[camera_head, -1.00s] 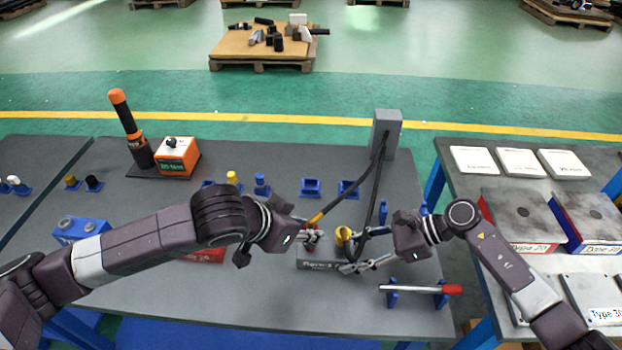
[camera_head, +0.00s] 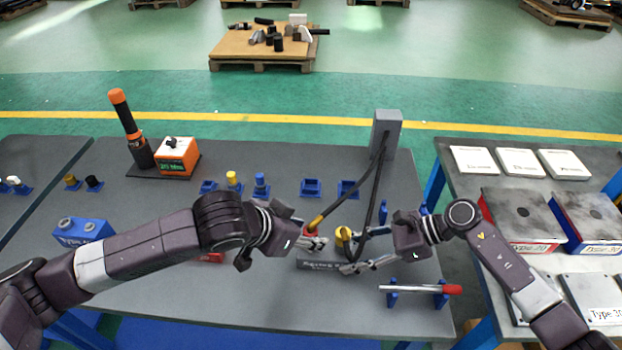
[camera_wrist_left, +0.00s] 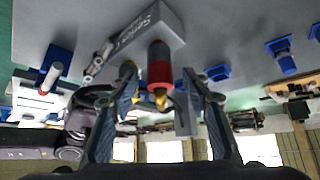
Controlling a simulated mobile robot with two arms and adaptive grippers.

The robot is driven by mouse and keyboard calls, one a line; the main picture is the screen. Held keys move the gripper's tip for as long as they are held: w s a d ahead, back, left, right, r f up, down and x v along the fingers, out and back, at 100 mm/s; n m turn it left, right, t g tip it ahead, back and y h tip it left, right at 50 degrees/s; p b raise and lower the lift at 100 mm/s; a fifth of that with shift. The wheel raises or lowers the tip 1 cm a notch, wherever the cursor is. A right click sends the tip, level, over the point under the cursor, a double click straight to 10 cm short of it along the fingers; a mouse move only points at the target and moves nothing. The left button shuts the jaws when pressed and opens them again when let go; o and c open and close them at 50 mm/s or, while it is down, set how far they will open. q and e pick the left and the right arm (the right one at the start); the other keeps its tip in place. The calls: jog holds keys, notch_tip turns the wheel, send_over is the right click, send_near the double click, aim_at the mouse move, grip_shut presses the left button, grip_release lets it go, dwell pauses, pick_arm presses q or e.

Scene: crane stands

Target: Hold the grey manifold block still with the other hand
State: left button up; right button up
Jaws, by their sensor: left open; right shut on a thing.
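The grey manifold block (camera_head: 321,266) lies on the dark table with lettering on its front; it also shows in the left wrist view (camera_wrist_left: 150,30). My right gripper (camera_head: 349,268) is shut on its right end. A red fitting (camera_wrist_left: 159,72) with a brass-coloured tip stands at the block in the left wrist view. My left gripper (camera_head: 322,241) is open, its fingers (camera_wrist_left: 160,82) on either side of the red fitting, apparently without gripping it. A yellow fitting (camera_head: 343,235) stands to the right. A dark hose with a yellow sleeve (camera_head: 316,222) reaches down to the red fitting.
A grey post (camera_head: 386,134) carries the dark hoses hanging close to both grippers. A red-handled tool (camera_head: 430,289) rests on blue holders at front right. Small blue holders (camera_head: 311,187) stand behind.

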pick_arm(q)
jog(key=shift+v, duration=2.6)
jog(key=v, duration=0.7)
pick_arm(e)
jog(key=o, duration=1.5)
jog(key=shift+c, duration=0.2)
pick_arm(q)
jog(key=shift+a+r, duration=0.1)
pick_arm(e)
jog(key=shift+d+r, duration=0.1)
jog(key=v, duration=1.1)
jog(key=shift+d+r, duration=0.2)
jog(key=shift+d, duration=0.1)
pick_arm(q)
jog(key=shift+s, duration=0.15)
pick_arm(e)
jog(key=shift+s, duration=0.1)
